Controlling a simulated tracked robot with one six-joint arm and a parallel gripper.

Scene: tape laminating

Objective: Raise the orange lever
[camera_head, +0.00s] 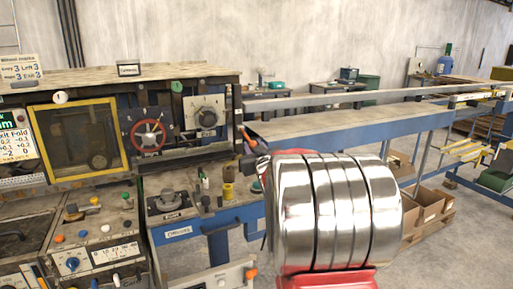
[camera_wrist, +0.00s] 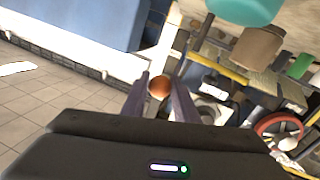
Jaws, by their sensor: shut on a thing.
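The orange lever's round knob (camera_wrist: 159,88) shows in the wrist view between the two dark fingers of my gripper (camera_wrist: 158,84). The fingers are shut on it, one on each side. The lever's shaft is hidden in that view. In the head view, an orange-red lever end (camera_head: 248,140) shows at the right edge of the machine panel, beside my shiny arm link. My gripper is mostly hidden there behind that link.
The machine panel carries a red handwheel (camera_head: 149,136), also in the wrist view (camera_wrist: 278,128), and a round dial (camera_head: 207,117). A long blue conveyor (camera_head: 350,125) runs right. Cardboard boxes (camera_head: 428,203) stand beneath it. Several small cups and knobs crowd the panel shelf.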

